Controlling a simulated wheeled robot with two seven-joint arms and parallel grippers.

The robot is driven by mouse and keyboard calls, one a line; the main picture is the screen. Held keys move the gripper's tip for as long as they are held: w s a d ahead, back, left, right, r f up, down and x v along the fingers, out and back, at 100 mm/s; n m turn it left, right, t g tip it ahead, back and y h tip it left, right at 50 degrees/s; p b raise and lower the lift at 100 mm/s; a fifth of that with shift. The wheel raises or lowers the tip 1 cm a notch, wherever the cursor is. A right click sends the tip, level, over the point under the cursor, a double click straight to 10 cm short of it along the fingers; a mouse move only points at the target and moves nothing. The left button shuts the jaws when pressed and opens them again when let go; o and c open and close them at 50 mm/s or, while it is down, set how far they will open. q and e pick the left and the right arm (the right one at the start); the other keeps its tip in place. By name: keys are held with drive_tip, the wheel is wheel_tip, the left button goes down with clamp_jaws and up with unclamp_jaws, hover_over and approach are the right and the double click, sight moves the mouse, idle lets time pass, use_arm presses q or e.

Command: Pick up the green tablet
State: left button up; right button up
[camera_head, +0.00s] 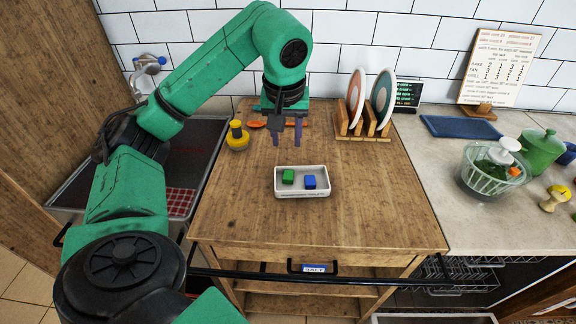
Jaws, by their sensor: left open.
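The green tablet (289,176) is a small green block in the left part of a white tray (302,194) on the wooden counter. A blue block (310,182) lies to its right in the same tray, apart from it. My left gripper (286,141) is open and empty, with its fingers pointing down above the counter, behind the tray and apart from the tablet. My right gripper is not in view.
A yellow object (237,138) stands left of my gripper, and an orange item (257,124) lies behind it. A wooden rack (363,131) with plates stands at the back right. The counter in front of the tray is clear.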

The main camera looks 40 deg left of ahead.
use_arm(q)
drive_tip(key=b, duration=0.3)
approach(288, 175)
drive_tip(key=x, duration=0.8)
drive_tip(key=shift+f, duration=0.2)
clamp_jaws()
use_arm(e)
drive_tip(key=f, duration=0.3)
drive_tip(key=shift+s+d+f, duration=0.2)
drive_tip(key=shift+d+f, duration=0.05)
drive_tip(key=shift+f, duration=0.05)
